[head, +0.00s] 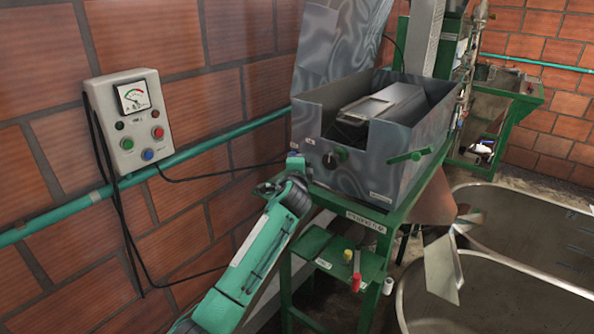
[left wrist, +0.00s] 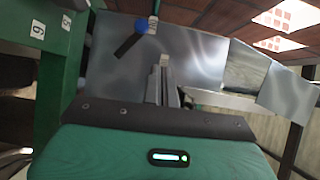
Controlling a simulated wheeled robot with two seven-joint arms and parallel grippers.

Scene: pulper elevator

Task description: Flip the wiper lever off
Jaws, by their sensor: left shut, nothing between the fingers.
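A lever with a blue knob (left wrist: 141,26) and a dark bar shows on the grey metal panel in the left wrist view, beside a small pale label. I cannot read that label, so I cannot be sure this is the wiper lever. My left gripper (left wrist: 164,62) is shut and empty, just below and right of the lever in the picture, with a gap between them.
A control box (head: 127,118) with buttons hangs on the brick wall, above a teal pipe (head: 200,148). A green stand (head: 345,258) is below the machine, and large metal tanks (head: 500,290) are at right.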

